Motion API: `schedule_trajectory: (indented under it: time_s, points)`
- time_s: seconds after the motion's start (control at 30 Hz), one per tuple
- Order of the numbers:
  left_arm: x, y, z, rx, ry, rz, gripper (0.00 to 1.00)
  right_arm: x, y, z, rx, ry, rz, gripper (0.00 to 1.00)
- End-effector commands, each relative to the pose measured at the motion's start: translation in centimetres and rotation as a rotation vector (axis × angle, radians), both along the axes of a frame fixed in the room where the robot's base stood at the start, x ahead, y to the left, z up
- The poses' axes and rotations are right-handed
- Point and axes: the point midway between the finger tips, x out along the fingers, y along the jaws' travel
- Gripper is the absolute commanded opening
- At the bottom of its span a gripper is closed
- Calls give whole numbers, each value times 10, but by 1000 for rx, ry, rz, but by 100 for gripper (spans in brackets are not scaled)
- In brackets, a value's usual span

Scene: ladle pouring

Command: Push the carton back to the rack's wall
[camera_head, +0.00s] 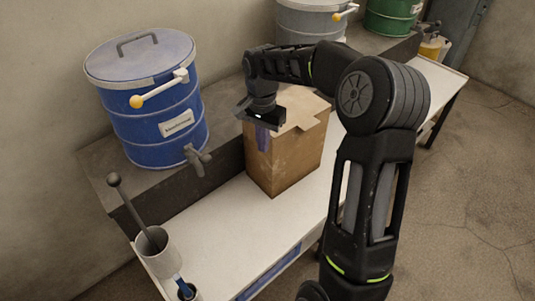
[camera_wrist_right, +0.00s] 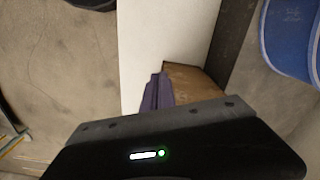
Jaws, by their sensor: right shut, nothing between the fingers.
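A brown cardboard carton (camera_head: 287,155) stands upright on the white rack shelf (camera_head: 235,215), close to the dark raised ledge behind it. My right arm reaches over the carton, and my right gripper (camera_head: 262,122) is at its upper left front edge, fingers shut with nothing held. In the right wrist view the carton (camera_wrist_right: 190,82) shows partly behind the gripper, with a purple finger (camera_wrist_right: 157,92) beside it. I cannot tell whether the fingers touch the carton. Part of its top is hidden by my arm. My left gripper is not in view.
A blue drum (camera_head: 150,105) with a tap stands on the dark ledge (camera_head: 225,150) left of the carton. Grey (camera_head: 308,20) and green (camera_head: 390,15) drums stand farther back. A white cup (camera_head: 157,250) holding a ladle is at the shelf's near end. The shelf between is clear.

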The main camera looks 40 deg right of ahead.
Motion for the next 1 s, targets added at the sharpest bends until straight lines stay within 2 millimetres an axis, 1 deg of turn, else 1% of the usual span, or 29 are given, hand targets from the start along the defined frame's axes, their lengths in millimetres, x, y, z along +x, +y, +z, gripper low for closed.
schedule_trajectory:
  time_s: [0.17,0.27,0.37,0.6,0.7,0.73,0.8,1.0]
  points:
    - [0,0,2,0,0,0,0,0,0,-9,1,1,0,0]
    - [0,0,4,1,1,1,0,-1,0,-21,2,4,1,0]
    - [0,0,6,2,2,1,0,-1,0,-36,1,5,-1,0]
    - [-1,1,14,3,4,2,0,-1,1,-85,3,7,1,0]
    - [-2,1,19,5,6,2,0,0,-2,-101,2,2,0,0]
    - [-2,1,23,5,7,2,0,4,-9,-97,1,0,-3,0]
    - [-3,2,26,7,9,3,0,8,-19,-97,1,1,-4,0]
    - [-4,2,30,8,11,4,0,15,-35,-99,1,0,-1,0]
